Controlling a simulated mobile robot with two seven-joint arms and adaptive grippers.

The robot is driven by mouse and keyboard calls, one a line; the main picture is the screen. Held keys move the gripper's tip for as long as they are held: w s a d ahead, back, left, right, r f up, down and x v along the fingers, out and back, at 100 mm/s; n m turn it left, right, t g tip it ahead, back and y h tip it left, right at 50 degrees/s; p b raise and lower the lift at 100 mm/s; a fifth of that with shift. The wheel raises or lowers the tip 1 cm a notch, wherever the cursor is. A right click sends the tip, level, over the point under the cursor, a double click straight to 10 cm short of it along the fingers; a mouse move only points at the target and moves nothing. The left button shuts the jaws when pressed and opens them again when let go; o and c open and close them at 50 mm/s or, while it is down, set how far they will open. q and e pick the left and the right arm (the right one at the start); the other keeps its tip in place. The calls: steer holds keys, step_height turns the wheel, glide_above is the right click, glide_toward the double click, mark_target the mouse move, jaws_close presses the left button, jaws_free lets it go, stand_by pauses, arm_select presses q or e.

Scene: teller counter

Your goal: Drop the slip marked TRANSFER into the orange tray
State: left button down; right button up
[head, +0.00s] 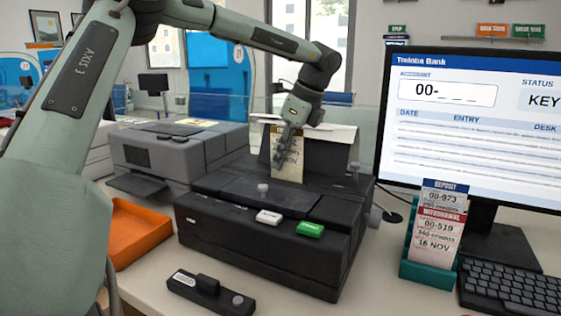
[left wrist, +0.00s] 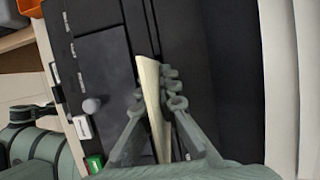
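A pale slip with a yellow top band (head: 294,167) stands upright at the black counter machine (head: 255,238). Its lower lines end in "NOV"; its heading is hidden by my left gripper, so I cannot read TRANSFER on it. My left gripper (head: 284,148) is at this slip, pointing down. In the left wrist view the slip (left wrist: 151,85) shows edge-on between the fingers of the left gripper (left wrist: 154,86), close to both; I cannot tell if they press on it. The orange tray (head: 122,244) lies at the left, partly hidden by my arm. My right gripper is out of view.
A teal holder (head: 428,274) at the right holds slips headed DEPOSIT and WITHDRAWAL. A monitor (head: 468,130) and keyboard (head: 510,289) stand there too. A grey printer (head: 165,157) stands behind the tray. A small black device (head: 210,294) lies in front of the machine.

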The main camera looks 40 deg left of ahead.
arm_select(q)
steer(key=shift+r+p, duration=0.7)
steer(key=shift+r, duration=4.2)
steer(key=shift+a, duration=0.15)
